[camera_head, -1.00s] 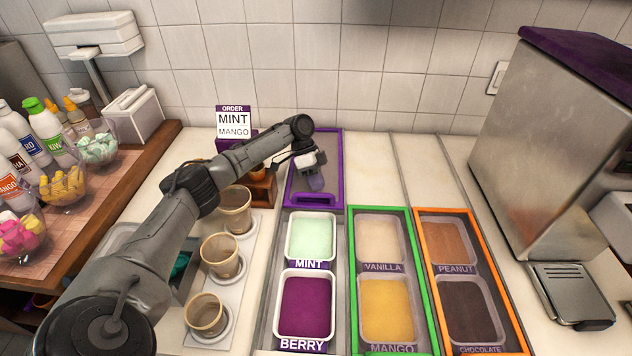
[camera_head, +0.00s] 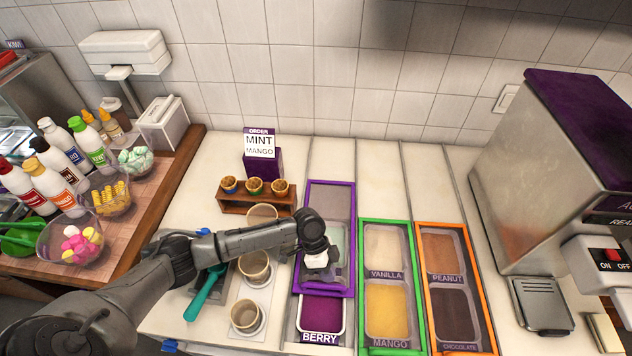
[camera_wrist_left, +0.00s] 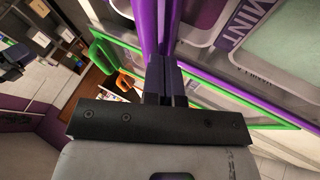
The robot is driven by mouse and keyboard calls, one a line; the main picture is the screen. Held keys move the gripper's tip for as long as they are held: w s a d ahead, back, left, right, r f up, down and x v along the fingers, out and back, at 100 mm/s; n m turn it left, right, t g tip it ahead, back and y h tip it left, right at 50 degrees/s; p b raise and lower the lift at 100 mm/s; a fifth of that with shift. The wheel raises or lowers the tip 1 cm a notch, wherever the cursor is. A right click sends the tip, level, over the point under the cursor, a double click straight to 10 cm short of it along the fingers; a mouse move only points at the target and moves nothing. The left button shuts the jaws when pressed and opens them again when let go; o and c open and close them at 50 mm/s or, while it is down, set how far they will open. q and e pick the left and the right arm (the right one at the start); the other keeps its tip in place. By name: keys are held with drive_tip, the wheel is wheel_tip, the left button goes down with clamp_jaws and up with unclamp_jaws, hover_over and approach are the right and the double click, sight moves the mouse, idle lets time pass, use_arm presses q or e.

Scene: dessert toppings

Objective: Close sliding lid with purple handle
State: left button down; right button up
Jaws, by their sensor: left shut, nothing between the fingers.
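The sliding lid with a purple frame (camera_head: 351,235) lies over the mint tub (camera_head: 338,240), which shows through its clear pane. Its purple front edge (camera_head: 322,291) sits at the back of the berry tub (camera_head: 321,312), which is uncovered. My left gripper (camera_head: 319,273) is low over the front part of the lid and partly hides the handle area. In the left wrist view my shut fingers (camera_wrist_left: 164,75) are empty and up against or very close to a purple bar (camera_wrist_left: 148,28); contact is hard to tell. My right gripper is not in view.
Green-framed (camera_head: 362,290) and orange-framed (camera_head: 490,330) bays lie right of the purple lid. Paper cups (camera_head: 254,267) stand to the left, with a teal scoop (camera_head: 205,292) beside them. A wooden holder with cones (camera_head: 235,200) and an order sign (camera_head: 259,146) are behind.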

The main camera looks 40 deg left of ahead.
use_arm(q)
drive_tip(key=s+d+p, duration=0.2)
drive_tip(key=s+d, duration=0.1)
drive_tip(key=s+d+p, duration=0.2)
drive_tip(key=s, duration=0.2)
drive_tip(key=s+d+p, duration=0.2)
drive_tip(key=s+d, duration=0.1)
drive_tip(key=s, duration=0.1)
drive_tip(key=shift+s+d+p, duration=0.25)
drive_tip(key=shift+d+p, duration=0.05)
drive_tip(key=shift+d, duration=0.05)
drive_tip(key=shift+s+d+f, duration=0.15)
drive_tip(key=shift+s+d, duration=0.2)
drive_tip(key=shift+s, duration=0.1)
drive_tip(key=shift+s+f, duration=0.1)
drive_tip(key=shift+w+a, duration=0.2)
drive_tip(key=shift+w, duration=0.1)
drive_tip(key=w+v, duration=0.2)
drive_tip(key=v, duration=1)
drive_tip(key=shift+w+a+f+b, duration=0.2)
drive_tip(key=shift+w+a+b, duration=0.15)
drive_tip(key=shift+a, duration=0.1)
